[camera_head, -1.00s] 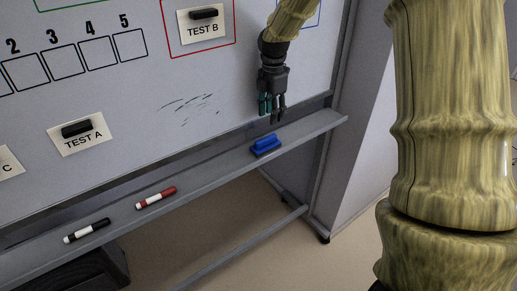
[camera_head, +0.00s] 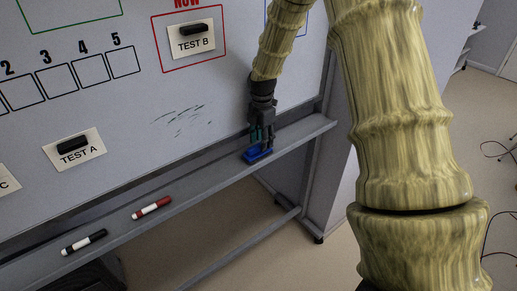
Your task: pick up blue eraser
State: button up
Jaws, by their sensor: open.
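The blue eraser (camera_head: 257,156) lies on the grey tray (camera_head: 190,183) under the whiteboard, toward the tray's right end. My gripper (camera_head: 262,145) points down right at the eraser, with its fingers around or just over the eraser's upper part. The fingers hide part of the eraser. The fingers are open. I cannot tell whether they touch it.
A red marker (camera_head: 152,208) and a black marker (camera_head: 84,242) lie farther left on the tray. The whiteboard (camera_head: 200,90) rises close behind my gripper, with black marks and the TEST A (camera_head: 75,149) and TEST B (camera_head: 193,40) cards. The tray between eraser and red marker is clear.

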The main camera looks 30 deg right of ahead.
jog(key=shift+f, duration=0.95)
grip_shut()
jog(key=shift+r, duration=0.1)
jog(key=shift+r+b, duration=0.7)
jog(key=shift+r, duration=0.6)
jog(key=shift+s+a+r, duration=0.15)
jog(key=shift+s+r, duration=0.05)
jog(key=shift+r, duration=0.15)
jog(key=s+a+r+b, duration=0.1)
jog(key=s+a+b, duration=0.4)
jog(key=s, duration=0.8)
jog(key=shift+s+a+r, duration=0.3)
jog(key=shift+s+a, duration=0.1)
jog(key=shift+a, duration=0.75)
